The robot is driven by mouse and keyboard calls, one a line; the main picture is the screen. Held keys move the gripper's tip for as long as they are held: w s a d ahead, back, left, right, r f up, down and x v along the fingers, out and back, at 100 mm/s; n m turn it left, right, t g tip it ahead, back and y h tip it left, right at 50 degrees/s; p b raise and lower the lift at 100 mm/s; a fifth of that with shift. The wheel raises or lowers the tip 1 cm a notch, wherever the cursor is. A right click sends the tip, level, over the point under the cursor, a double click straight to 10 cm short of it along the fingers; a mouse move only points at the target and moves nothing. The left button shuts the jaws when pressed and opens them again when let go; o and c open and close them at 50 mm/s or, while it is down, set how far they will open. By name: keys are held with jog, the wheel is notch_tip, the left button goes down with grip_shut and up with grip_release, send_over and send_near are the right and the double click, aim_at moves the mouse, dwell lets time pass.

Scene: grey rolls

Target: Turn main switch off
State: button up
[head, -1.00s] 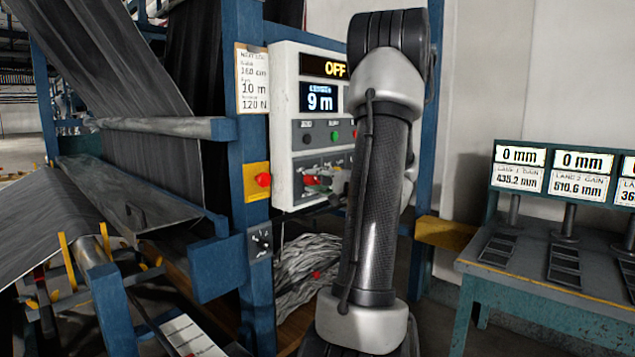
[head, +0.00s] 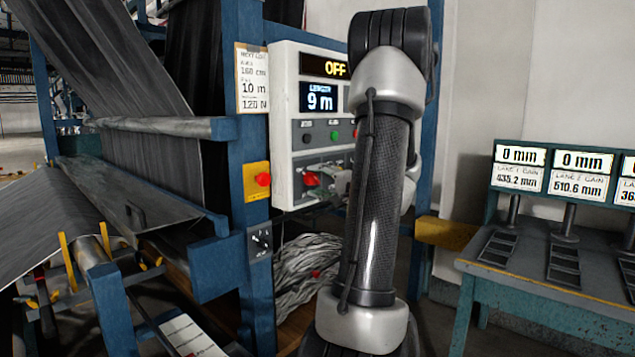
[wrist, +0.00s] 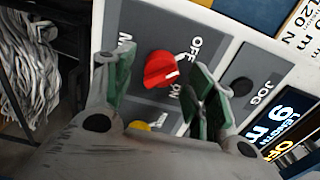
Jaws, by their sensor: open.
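The main switch is a red rotary knob (wrist: 160,70) on a dark plate, with OFF and ON lettering beside it in the wrist view. Its white pointer mark faces the lettered side; I cannot tell exactly which word it lines up with. The knob also shows in the head view (head: 312,179), low on the white control box (head: 284,120). My gripper (wrist: 158,76) is open, with one green-padded finger on each side of the knob. Contact with the knob is not clear. In the head view my arm hides most of the gripper.
The box display (head: 325,67) reads OFF, and the length screen (head: 319,97) reads 9 m. A red button on a yellow plate (head: 255,183) sits left of the box. A yellow part (wrist: 140,127) shows near the knob. A bench with gauges (head: 560,250) stands at right.

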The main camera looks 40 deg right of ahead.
jog(key=s, duration=1.1)
jog(key=shift+s+d, duration=0.15)
jog(key=shift+d, duration=0.3)
jog(key=s+a+f+n+g+y, duration=0.1)
jog(key=s+a+f+g+y, duration=0.1)
jog(key=s+a+f+g, duration=0.4)
jog(key=s+a+f+n+g+y, duration=0.1)
jog(key=s+a+f+g, duration=0.5)
jog(key=a, duration=0.3)
jog(key=w+a+r+n+g+h, duration=0.1)
jog(key=a+r+n+h, duration=0.3)
jog(key=a+n, duration=0.9)
notch_tip(320, 180, up, 3)
jog(key=shift+w+r+n+g+h, duration=0.1)
jog(key=shift+w+n+g+h, duration=0.3)
jog(key=shift+n, duration=0.6)
